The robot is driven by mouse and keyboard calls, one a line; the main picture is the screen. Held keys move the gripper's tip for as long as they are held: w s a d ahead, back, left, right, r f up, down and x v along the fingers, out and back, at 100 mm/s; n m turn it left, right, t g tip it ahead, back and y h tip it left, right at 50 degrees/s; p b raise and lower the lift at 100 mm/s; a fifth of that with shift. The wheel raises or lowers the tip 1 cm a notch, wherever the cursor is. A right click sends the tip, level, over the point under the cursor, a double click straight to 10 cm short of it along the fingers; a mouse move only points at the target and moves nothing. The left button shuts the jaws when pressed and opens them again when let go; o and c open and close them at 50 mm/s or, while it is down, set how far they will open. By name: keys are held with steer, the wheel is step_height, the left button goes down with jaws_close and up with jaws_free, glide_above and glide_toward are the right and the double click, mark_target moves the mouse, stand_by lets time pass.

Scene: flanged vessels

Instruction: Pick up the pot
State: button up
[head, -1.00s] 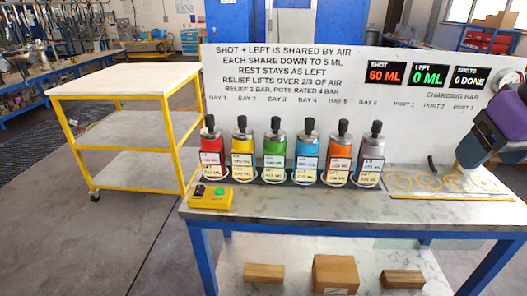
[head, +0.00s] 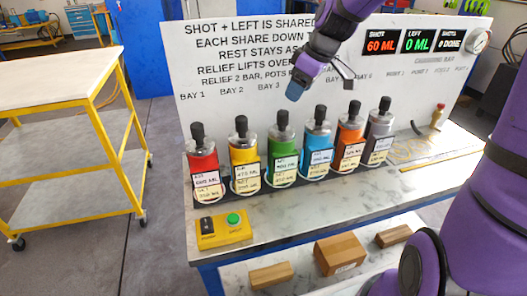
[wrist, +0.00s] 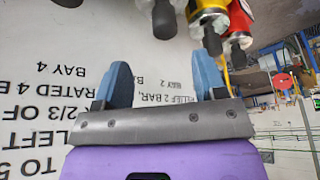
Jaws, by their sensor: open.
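Several flanged pots with black top knobs stand upright in a row on the bench: red (head: 203,165), yellow (head: 243,158), green (head: 283,149), blue (head: 318,142), orange (head: 349,136) and grey (head: 380,130). Each bears paper labels; the task does not say which pot. My gripper (head: 297,91) is above the row, over the green and blue pots, apart from them. In the wrist view my gripper (wrist: 162,80) shows two blue fingers spread with nothing between. Red (wrist: 238,17) and yellow (wrist: 210,18) pots show at that view's top edge.
A lettered white panel (head: 235,75) stands behind the pots, close to my gripper. A yellow button box (head: 222,229) sits at the bench's front left. A gauge (head: 478,40) and a red-topped fitting (head: 437,116) are at the right. A yellow cart (head: 130,115) stands left.

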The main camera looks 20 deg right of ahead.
mark_target(285, 112)
steer(key=x, duration=0.5)
steer(key=shift+a+f, duration=0.1)
steer(key=x, duration=0.4)
steer(key=shift+s+a+f, duration=0.1)
steer(key=shift+a+f, duration=0.05)
steer(key=shift+a, duration=0.15)
steer(key=shift+a+f, duration=0.15)
steer(key=shift+f, duration=0.4)
steer(key=shift+c, duration=0.3)
jaws_close()
